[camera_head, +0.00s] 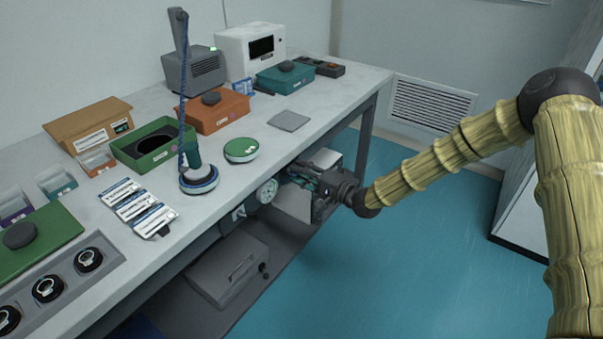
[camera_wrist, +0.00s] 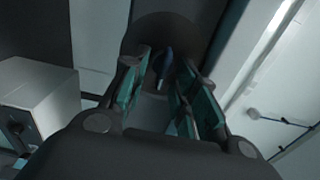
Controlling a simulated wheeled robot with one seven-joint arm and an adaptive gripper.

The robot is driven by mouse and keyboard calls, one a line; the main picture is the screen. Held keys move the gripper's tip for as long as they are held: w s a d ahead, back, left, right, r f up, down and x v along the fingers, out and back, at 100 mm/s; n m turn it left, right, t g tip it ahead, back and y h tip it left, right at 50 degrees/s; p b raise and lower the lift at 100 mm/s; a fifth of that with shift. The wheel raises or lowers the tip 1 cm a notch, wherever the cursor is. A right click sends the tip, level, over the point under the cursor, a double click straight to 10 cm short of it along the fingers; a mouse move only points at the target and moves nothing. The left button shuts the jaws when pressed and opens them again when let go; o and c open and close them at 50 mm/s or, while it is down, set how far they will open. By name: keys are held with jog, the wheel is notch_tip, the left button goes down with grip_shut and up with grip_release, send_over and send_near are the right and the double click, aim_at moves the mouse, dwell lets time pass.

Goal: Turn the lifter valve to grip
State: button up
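My gripper (camera_head: 302,174) is at the front edge of the bench, just right of a round dial gauge (camera_head: 266,190). In the wrist view my gripper (camera_wrist: 163,72) has its teal-padded fingers apart. A small blue lever (camera_wrist: 163,60), which looks like the valve handle, shows between and beyond the fingertips; I cannot tell whether they touch it. The valve is hidden behind my gripper in the head view. The lifter (camera_head: 199,178), a round blue-rimmed cup with a green grip on a blue hose, stands on the bench top.
The bench (camera_head: 330,105) carries a green open box (camera_head: 125,150), an orange box (camera_head: 225,120), a green round disc (camera_head: 241,149) and a grey plate (camera_head: 289,121). Grey cases stand under the bench, one (camera_head: 225,275) at the lower left. The blue floor (camera_head: 400,270) is clear on the right.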

jog(key=v, duration=1.2)
jog(key=s+f+n+g+h+p, duration=0.2)
jog(key=s+f+g+h+p, duration=0.35)
jog(key=s+f, duration=1.2)
jog(key=s+d+f+n+g+h, duration=0.1)
jog(key=s+d+h, duration=0.2)
jog(key=s, duration=0.6)
jog(key=s+d+f+n+g+h+p, duration=0.1)
jog(key=s+d+n+g+h, duration=0.1)
jog(key=s+d, duration=0.3)
jog(key=s+d+f+n+g+h+p, duration=0.1)
jog(key=s+d+h, duration=0.3)
jog(key=s, duration=1)
jog(key=shift+d+f+n+g, duration=0.2)
jog(key=shift+d+n+g, duration=0.15)
jog(key=shift+n+g, duration=0.2)
